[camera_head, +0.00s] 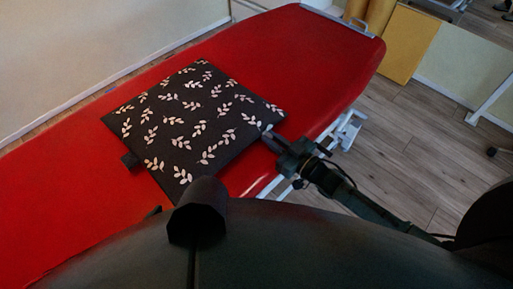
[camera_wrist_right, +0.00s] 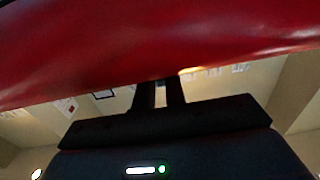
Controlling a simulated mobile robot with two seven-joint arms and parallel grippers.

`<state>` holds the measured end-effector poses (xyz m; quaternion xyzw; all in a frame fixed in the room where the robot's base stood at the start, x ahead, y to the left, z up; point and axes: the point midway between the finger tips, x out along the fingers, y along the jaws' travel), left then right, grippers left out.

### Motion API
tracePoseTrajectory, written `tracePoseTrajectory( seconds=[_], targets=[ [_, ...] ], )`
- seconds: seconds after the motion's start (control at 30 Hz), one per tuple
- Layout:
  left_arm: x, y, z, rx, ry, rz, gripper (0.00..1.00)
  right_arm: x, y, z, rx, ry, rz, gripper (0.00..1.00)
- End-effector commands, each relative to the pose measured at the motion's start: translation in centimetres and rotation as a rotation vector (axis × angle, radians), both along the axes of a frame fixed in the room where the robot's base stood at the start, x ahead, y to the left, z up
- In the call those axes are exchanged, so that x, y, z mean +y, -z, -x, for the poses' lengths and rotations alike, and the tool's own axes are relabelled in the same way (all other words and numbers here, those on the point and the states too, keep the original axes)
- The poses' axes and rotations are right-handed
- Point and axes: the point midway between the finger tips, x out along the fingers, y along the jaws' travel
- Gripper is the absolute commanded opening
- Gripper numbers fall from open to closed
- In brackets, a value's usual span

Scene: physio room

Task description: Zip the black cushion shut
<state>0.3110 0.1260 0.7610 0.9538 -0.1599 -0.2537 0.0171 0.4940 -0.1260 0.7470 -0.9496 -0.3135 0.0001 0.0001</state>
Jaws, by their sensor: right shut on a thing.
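The black cushion (camera_head: 190,115) with pale leaf sprigs lies flat on the red treatment table in the head view. A small dark tab (camera_head: 130,160) sticks out from its left edge. My right gripper (camera_head: 268,135) is at the cushion's lower right edge, near its right corner. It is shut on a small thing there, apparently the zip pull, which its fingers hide. In the right wrist view the two fingers (camera_wrist_right: 161,95) stand close together below the red table's side. The zip's teeth cannot be made out. My left gripper is not in view.
The red table (camera_head: 310,60) runs from lower left to upper right, with bare room around the cushion. Wooden floor (camera_head: 400,145) is free on the right.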

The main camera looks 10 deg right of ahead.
Motion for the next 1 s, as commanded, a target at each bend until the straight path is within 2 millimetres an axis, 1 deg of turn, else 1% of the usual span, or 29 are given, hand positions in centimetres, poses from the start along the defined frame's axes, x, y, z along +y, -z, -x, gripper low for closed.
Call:
tracePoseTrajectory(
  seconds=[0.03, 0.1, 0.2, 0.37, 0.57, 0.6, 0.8, 0.87, 1.0],
  targets=[
    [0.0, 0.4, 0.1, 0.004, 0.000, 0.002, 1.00, -0.6, 0.1, -0.5, -0.003, 0.000, 0.003, 0.00],
    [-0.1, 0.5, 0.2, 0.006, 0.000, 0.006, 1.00, -1.1, 0.0, -0.9, -0.003, 0.000, 0.003, 0.00],
    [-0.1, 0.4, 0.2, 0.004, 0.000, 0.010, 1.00, -1.5, 0.0, -1.2, -0.001, 0.000, 0.000, 0.00],
    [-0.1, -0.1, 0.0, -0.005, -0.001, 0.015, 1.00, -1.7, 0.0, -1.3, 0.000, 0.000, -0.001, 0.00],
    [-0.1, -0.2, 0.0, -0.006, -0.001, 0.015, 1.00, -1.7, 0.0, -1.3, -0.001, 0.000, -0.001, 0.00],
    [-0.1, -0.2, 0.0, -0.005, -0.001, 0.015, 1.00, -1.7, 0.0, -1.3, -0.001, 0.000, -0.001, 0.15],
    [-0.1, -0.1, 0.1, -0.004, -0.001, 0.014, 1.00, -1.6, 0.0, -1.3, -0.001, 0.000, -0.001, 0.31],
    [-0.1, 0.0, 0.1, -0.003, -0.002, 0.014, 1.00, -1.6, 0.0, -1.3, -0.001, 0.000, -0.001, 0.35],
    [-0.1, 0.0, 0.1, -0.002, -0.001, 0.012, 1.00, -1.6, 0.0, -1.3, -0.001, 0.000, -0.001, 0.35]
  ],
)
